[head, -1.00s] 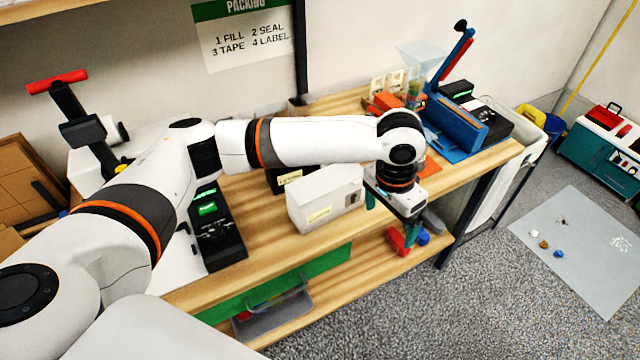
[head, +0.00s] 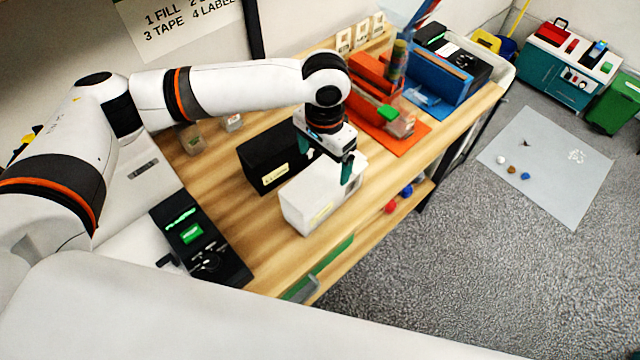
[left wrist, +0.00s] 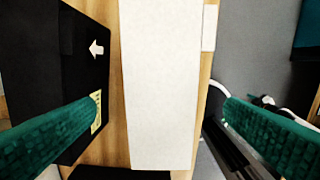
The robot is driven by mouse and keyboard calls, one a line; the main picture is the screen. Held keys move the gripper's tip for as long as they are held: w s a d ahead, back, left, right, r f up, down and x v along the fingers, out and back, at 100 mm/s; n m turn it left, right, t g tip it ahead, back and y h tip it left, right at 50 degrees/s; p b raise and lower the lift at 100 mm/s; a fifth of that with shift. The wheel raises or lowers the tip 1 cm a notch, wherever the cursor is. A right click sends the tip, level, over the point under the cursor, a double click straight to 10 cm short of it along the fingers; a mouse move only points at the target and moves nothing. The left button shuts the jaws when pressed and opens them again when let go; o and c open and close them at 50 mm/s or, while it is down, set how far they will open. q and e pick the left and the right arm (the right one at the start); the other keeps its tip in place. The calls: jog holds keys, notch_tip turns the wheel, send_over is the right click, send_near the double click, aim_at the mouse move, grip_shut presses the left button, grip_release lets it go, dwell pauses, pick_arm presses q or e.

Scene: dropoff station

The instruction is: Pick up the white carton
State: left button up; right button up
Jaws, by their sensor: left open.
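The white carton (head: 318,203) stands upright on the wooden bench, near its front edge, in the head view. My left gripper (head: 330,168) is open above the carton, with its green fingers pointing down. In the left wrist view the carton's pale top (left wrist: 160,85) lies between the two spread green fingers, and the left finger overlaps a black box. I cannot tell from these views whether a finger touches the carton. My right gripper is in neither view.
The black box (head: 272,158) stands close behind the carton on the left. A black scale-like device (head: 200,238) with a green display lies farther left. An orange mat (head: 402,138) and a blue device (head: 440,82) are to the right. Bare wood (head: 232,200) shows left of the carton.

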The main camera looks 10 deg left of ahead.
aim_at(324, 174)
pick_arm(q)
notch_tip(324, 174, down, 3)
jog(key=shift+r, duration=0.2)
jog(key=shift+f+p, duration=0.3)
jog(key=shift+f, duration=0.05)
jog(key=shift+a+f, duration=0.1)
jog(key=shift+f, duration=0.2)
notch_tip(324, 174, down, 4)
jog(key=shift+f+p, duration=0.15)
jog(key=shift+p, duration=0.75)
jog(key=shift+f, duration=0.3)
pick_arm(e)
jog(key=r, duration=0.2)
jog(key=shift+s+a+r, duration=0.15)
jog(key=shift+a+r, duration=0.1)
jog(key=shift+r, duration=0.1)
pick_arm(q)
jog(key=c, duration=1)
jog(key=shift+c, duration=0.7)
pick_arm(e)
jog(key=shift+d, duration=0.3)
pick_arm(q)
jog(key=shift+r, duration=0.1)
